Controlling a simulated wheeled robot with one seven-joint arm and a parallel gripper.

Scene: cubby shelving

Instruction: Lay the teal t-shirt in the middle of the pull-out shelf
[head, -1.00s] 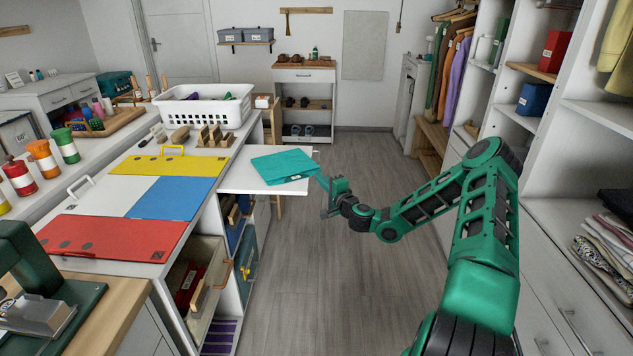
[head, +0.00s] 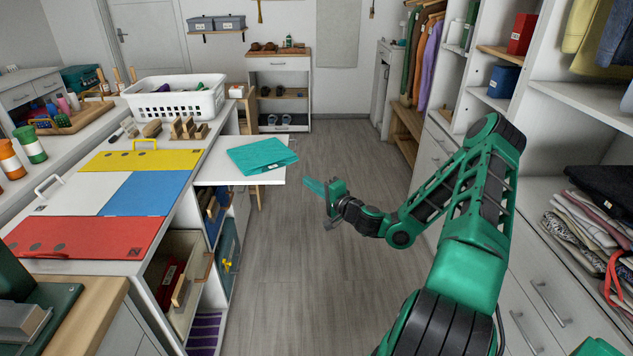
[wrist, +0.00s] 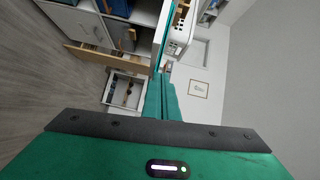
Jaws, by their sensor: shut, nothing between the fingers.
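The shelf sticks out to the right from the side of the white counter. My gripper (head: 312,187) is to the right of the shelf, apart from the shirt, over the open floor. Its teal fingers point left toward the shelf and are shut with nothing between them. In the wrist view the closed fingers (wrist: 162,100) show in the middle, and the shirt cannot be made out clearly.
The counter holds a folding board with red (head: 85,237), white, blue and yellow panels, and a white basket (head: 175,97) at its far end. Open cubbies are below. Tall shelving with folded clothes (head: 590,230) stands right. The floor (head: 310,290) between is clear.

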